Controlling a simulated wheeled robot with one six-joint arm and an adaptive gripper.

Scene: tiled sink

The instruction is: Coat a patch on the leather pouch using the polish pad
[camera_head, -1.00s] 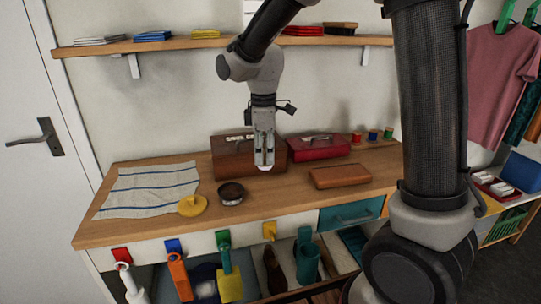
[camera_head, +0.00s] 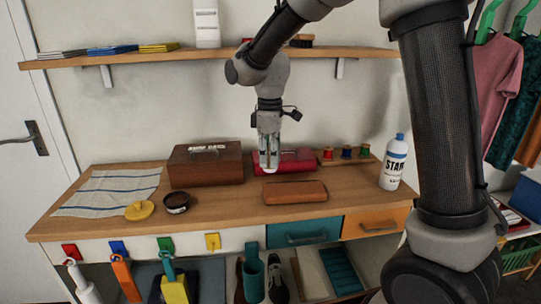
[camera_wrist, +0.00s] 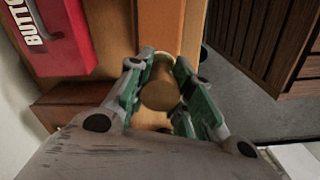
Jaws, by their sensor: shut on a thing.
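The leather pouch (camera_head: 295,191) is a flat orange-brown piece lying on the wooden counter. In the wrist view an orange-brown surface that looks like the pouch (camera_wrist: 160,25) lies just beyond the fingertips. My gripper (camera_head: 268,170) points down near the pouch's left end. Its green-lined fingers (camera_wrist: 160,92) are shut on a tan, rounded pad (camera_wrist: 160,85), seen between them.
A dark open tin (camera_head: 177,202) and a yellow disc (camera_head: 139,210) lie left, by a striped cloth (camera_head: 108,190). A brown box (camera_head: 205,167) and red box (camera_head: 299,161) stand behind. A white bottle (camera_head: 394,163) stands right. The front counter between tin and pouch is clear.

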